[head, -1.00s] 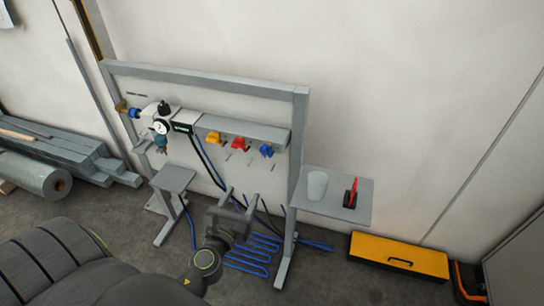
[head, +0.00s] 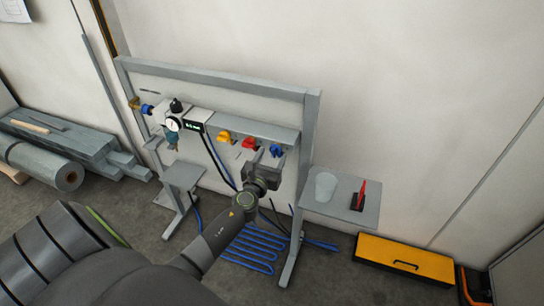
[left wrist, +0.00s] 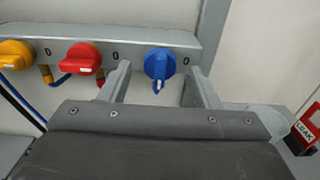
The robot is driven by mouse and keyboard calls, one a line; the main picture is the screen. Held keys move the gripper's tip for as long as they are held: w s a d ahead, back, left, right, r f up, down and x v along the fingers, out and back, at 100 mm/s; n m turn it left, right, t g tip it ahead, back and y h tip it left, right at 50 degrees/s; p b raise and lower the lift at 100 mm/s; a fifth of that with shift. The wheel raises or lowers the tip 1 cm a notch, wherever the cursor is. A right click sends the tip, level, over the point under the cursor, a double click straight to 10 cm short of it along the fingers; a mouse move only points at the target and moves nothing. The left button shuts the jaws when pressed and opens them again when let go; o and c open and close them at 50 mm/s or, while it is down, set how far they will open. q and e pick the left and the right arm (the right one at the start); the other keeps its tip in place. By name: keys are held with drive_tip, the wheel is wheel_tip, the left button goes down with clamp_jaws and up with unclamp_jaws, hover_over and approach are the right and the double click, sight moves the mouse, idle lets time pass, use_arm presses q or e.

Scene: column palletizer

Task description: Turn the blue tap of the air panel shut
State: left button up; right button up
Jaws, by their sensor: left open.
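The blue tap (head: 277,151) is the rightmost of three taps on the grey rail of the air panel (head: 228,124). In the left wrist view the blue tap (left wrist: 158,64) shows between my two fingers, a little beyond their tips, with its small lower end pointing down. My left gripper (head: 262,162) is open and empty, in front of the panel, just below and left of the blue tap in the head view; it also shows in the left wrist view (left wrist: 158,80). I see no contact with the tap. My right gripper is not in view.
The red tap (head: 249,143) and yellow tap (head: 225,137) sit left of the blue one. A gauge (head: 173,124) and small display are further left. A grey shelf (head: 345,212) with a cup (head: 325,186) and red tag (head: 358,194) is at right. A yellow box (head: 405,260) lies on the floor.

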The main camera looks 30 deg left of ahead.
use_arm(q)
drive_tip(key=shift+w+a, duration=0.1)
drive_tip(key=shift+w, duration=0.25)
drive_tip(key=shift+c, duration=0.4)
drive_tip(key=c, duration=0.9)
